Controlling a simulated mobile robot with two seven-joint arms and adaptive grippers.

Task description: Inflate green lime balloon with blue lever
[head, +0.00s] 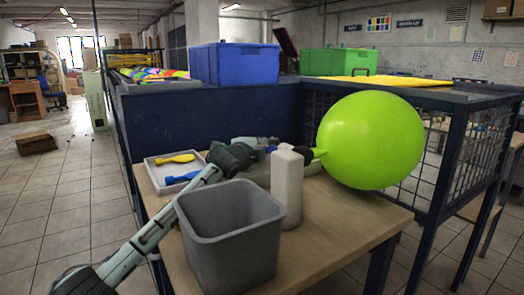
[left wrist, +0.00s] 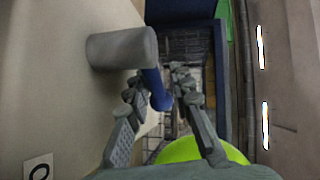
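The lime green balloon (head: 370,140) is large, round and swollen in the head view, its neck pointing left at a dark fitting behind the white block. Part of it shows low in the left wrist view (left wrist: 205,150). The blue lever (left wrist: 157,92) sticks out from beside a grey cylinder (left wrist: 122,48); a bit of blue shows in the head view (head: 271,149). My left gripper (left wrist: 157,88) has its fingers apart on either side of the lever. I cannot tell if either finger touches it. In the head view the gripper is partly hidden by the white block. My right gripper is out of view.
A grey bin (head: 230,235) and a white upright block (head: 287,187) stand in front on the wooden table (head: 335,235). A shallow tray (head: 154,180) holds a yellow piece and a blue piece. Blue (head: 235,64) and green (head: 338,62) crates stand behind.

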